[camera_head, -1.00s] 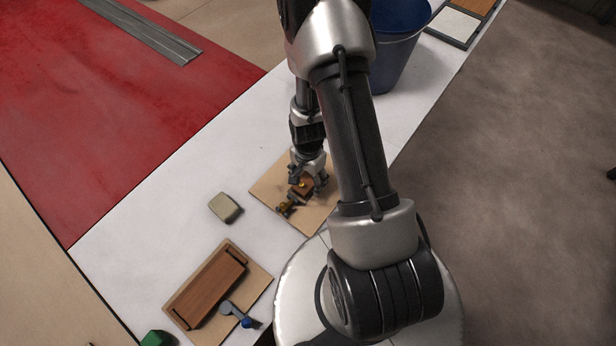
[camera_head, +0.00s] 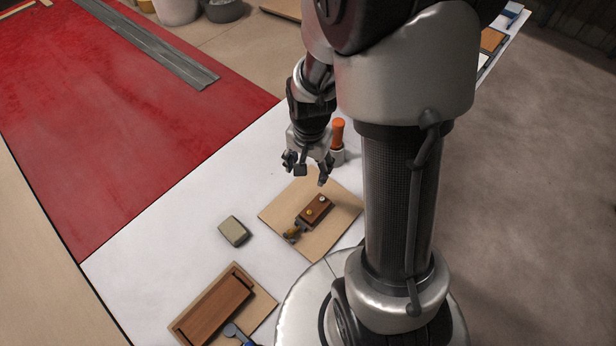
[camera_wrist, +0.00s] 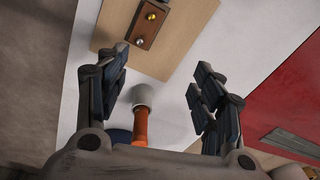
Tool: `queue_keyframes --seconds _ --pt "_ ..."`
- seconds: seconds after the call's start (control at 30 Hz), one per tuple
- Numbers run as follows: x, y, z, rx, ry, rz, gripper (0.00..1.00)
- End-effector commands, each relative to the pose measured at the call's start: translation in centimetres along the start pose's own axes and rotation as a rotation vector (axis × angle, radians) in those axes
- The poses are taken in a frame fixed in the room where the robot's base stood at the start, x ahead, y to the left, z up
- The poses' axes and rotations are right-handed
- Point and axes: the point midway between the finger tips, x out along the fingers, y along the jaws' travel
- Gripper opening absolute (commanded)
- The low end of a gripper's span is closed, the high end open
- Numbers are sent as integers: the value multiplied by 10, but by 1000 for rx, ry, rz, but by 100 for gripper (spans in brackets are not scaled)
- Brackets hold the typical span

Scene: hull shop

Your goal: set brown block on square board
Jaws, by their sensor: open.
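In the wrist view, the block (camera_wrist: 150,22) and the board (camera_wrist: 183,40) show at the top, the block partly cut off by the frame edge. My gripper (camera_head: 307,170) is open and empty. It hangs above and beyond the block, apart from it. Its spread fingers also show in the wrist view (camera_wrist: 158,78).
An orange-handled item in a white cup (camera_head: 338,143) stands close behind my gripper. A grey-green block (camera_head: 234,231) lies left of the board. A brown tray with dark handles (camera_head: 212,309) and a blue-ended tool (camera_head: 236,333) are at the front. White table is clear between them.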

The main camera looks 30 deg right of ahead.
Motion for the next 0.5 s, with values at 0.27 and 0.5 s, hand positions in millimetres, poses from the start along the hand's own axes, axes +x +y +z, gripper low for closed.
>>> queue_keyframes --seconds 0.27,0.5 --pt "-134 -2 49 -413 118 -95 61" --pt "-205 28 104 -743 222 -150 61"
